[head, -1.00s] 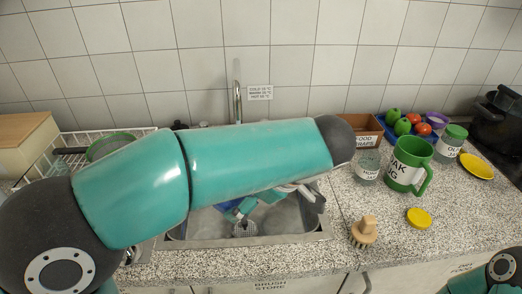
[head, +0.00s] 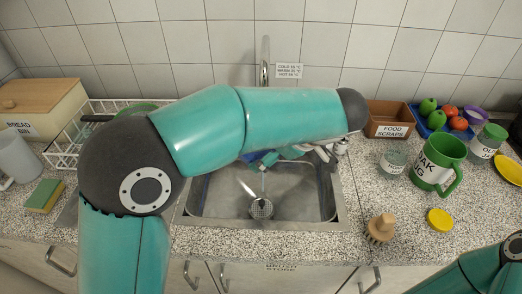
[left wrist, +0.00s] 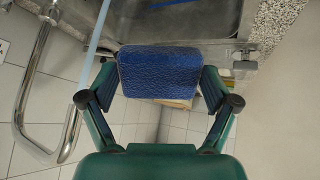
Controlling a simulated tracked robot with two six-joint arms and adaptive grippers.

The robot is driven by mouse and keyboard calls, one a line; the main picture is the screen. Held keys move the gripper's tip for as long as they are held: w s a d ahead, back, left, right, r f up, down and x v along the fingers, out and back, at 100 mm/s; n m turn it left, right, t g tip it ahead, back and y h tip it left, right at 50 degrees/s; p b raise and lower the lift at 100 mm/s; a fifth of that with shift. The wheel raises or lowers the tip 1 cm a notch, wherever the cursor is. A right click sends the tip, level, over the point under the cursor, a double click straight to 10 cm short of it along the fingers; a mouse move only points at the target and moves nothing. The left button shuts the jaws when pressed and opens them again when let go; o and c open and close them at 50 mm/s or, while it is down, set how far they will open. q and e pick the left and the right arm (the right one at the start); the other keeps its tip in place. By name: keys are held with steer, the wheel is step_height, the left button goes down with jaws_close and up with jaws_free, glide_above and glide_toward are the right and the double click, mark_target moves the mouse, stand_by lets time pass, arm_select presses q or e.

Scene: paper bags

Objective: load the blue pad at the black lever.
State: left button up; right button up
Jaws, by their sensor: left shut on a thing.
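My left gripper (head: 276,157) reaches over the sink, its fingers pointing left in the head view. It is shut on the blue pad (left wrist: 158,72), which sits between both fingers in the left wrist view. In the head view only a small blue part of the pad (head: 266,160) shows over the sink. I cannot make out the black lever in either view; my left arm covers the counter behind the sink. My right gripper is out of view; only part of my right arm shows at the lower right.
The sink (head: 300,222) holds a round strainer (head: 261,208), with a pale streak above it. The tap (head: 264,72) rises behind. At right stand a food scraps box (head: 389,130), a green mug (head: 437,165) and a wooden brush (head: 380,228). A sponge (head: 44,196) lies at left.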

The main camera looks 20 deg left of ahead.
arm_select(q)
steer(key=w+p, duration=0.1)
steer(key=w+a+p, duration=0.1)
steer(key=w+p, duration=0.1)
steer(key=w, duration=0.1)
steer(key=shift+a+f, duration=0.25)
steer(key=shift+f, duration=0.05)
steer(key=shift+w+a+f, duration=0.2)
steer(key=shift+w+a, duration=0.05)
steer(key=shift+w, duration=0.45)
steer(key=shift+w+a+f, duration=0.2)
steer(key=shift+w+a, duration=0.05)
steer(key=shift+w, duration=0.4)
steer(key=shift+w+a+f, duration=0.2)
steer(key=shift+w+a, duration=0.05)
steer(key=shift+w, duration=0.45)
steer(key=s+d+b, duration=0.1)
steer(key=s+b, duration=0.1)
steer(key=s+d+b, duration=0.1)
steer(key=s+b, duration=0.4)
steer(key=shift+s+d, duration=0.15)
steer(key=shift+d, duration=0.25)
steer(key=shift+s, duration=0.1)
